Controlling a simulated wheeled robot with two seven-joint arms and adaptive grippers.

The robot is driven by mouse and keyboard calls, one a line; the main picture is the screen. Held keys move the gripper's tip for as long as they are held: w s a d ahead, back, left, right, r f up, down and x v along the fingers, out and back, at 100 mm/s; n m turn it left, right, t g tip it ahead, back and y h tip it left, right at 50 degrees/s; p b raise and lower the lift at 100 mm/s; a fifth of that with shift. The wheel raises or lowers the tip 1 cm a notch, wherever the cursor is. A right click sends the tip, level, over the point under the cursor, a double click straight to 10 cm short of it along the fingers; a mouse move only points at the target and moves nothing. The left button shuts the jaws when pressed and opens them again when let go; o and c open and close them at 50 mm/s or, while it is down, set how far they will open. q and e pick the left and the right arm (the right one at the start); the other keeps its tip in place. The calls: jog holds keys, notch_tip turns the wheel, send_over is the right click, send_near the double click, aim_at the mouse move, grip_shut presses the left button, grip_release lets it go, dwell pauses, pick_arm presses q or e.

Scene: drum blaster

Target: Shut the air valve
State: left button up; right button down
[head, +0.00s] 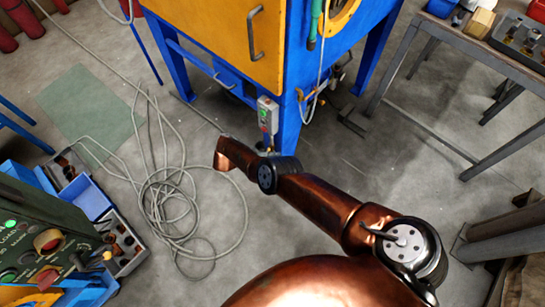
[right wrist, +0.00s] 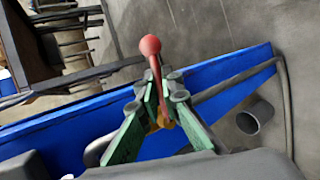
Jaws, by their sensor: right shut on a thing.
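The air valve shows in the right wrist view as a red lever (right wrist: 157,72) with a round red knob (right wrist: 150,45) at its end and a small brass-coloured part at its base. My right gripper (right wrist: 160,96) has its green fingers closed around the lower part of the lever. The lever stands up between the fingertips, with the knob clear of them. Behind it runs a blue beam (right wrist: 235,80) of the machine. In the head view my copper-coloured right arm reaches to the foot of the blue and yellow cabinet (head: 210,40) and mostly hides the gripper and valve. My left gripper is not in view.
A grey switch box (head: 267,115) is on the cabinet's blue leg, just above my arm. A coiled grey cable (head: 170,205) lies on the floor to the left. A control panel (head: 40,250) is lower left. A metal workbench (head: 470,60) stands at right.

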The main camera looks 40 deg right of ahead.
jog(key=c, duration=2.1)
grip_release()
jog(key=v, duration=1.2)
jog(key=shift+a+f, duration=0.1)
